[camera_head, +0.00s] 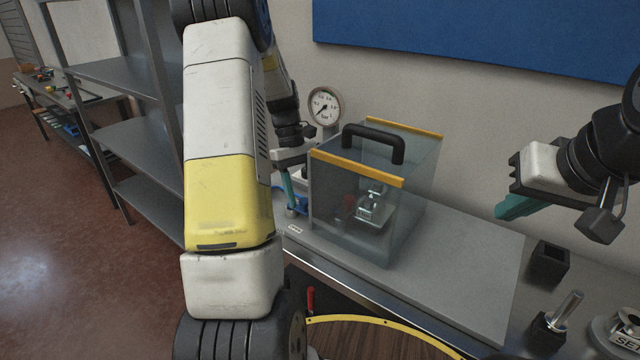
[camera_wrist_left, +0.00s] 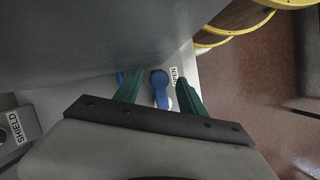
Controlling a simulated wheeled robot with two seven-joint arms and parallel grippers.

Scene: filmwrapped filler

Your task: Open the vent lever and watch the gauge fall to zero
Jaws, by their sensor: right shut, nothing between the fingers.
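The vent lever is a blue handle (camera_wrist_left: 160,88) beside a label reading OPEN (camera_wrist_left: 174,76) in the left wrist view. A small part of the blue lever (camera_head: 304,206) shows in the head view, beside the clear box. My left gripper (camera_wrist_left: 160,76) is open, with one teal finger on each side of the lever and visible gaps; contact cannot be told. It also shows in the head view (camera_head: 290,190), partly behind my arm. The round white gauge (camera_head: 323,106) stands behind the box; its needle points lower left, its figures too small to read. My right gripper (camera_head: 508,208) is shut and empty, at the right above the bench.
A clear box (camera_head: 340,235) with yellow edges and a black handle (camera_head: 374,142) covers a metal piece (camera_head: 372,208). A SHIELD label (camera_wrist_left: 18,128) is at left in the wrist view. Black holders (camera_head: 550,262) stand on the bench at right. Shelves (camera_head: 140,125) stand at left.

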